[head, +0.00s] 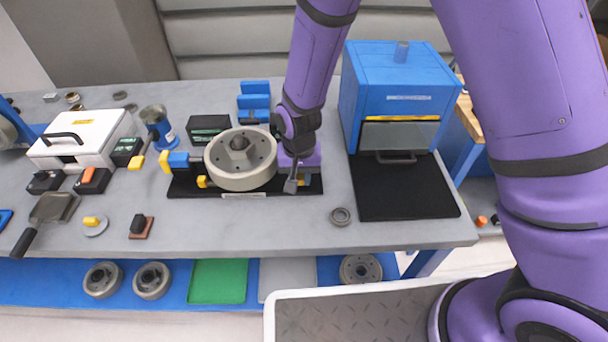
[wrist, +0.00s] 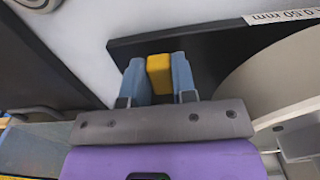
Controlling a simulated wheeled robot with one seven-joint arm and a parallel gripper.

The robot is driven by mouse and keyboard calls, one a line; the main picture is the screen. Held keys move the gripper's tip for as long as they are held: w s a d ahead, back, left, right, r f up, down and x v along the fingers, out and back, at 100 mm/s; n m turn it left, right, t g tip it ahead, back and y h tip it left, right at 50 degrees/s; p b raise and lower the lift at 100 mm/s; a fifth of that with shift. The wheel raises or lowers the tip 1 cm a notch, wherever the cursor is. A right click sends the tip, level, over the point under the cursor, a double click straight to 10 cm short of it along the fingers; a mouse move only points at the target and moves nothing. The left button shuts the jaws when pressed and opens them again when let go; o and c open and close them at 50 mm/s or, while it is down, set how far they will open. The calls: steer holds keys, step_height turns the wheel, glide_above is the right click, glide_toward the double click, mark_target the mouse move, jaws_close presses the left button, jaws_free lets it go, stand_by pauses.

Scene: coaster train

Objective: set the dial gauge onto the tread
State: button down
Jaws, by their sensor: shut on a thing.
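A grey wheel (head: 240,162) lies flat on a long black base plate (head: 215,189); its outer rim is the tread. In the wrist view, the wheel's pale rim (wrist: 270,75) is at right, on the same plate. My gripper (head: 291,186) is at the plate's right end, beside the wheel. In the wrist view, my gripper (wrist: 159,82) is shut on a small yellow block (wrist: 159,70) over the plate. I cannot tell whether this block belongs to the dial gauge; no dial face shows. The contact between gauge and tread is hidden.
A blue box oven (head: 400,85) with a black mat (head: 405,190) stands right of my gripper. A blue block (head: 178,160) with yellow parts is left of the wheel. A small ring (head: 341,216) lies in front.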

mark_target(298, 178)
steer(key=c, duration=0.9)
jaws_free()
steer(key=shift+a, duration=0.3)
steer(key=shift+r, duration=0.15)
step_height(298, 178, up, 11)
steer(key=shift+f, duration=0.2)
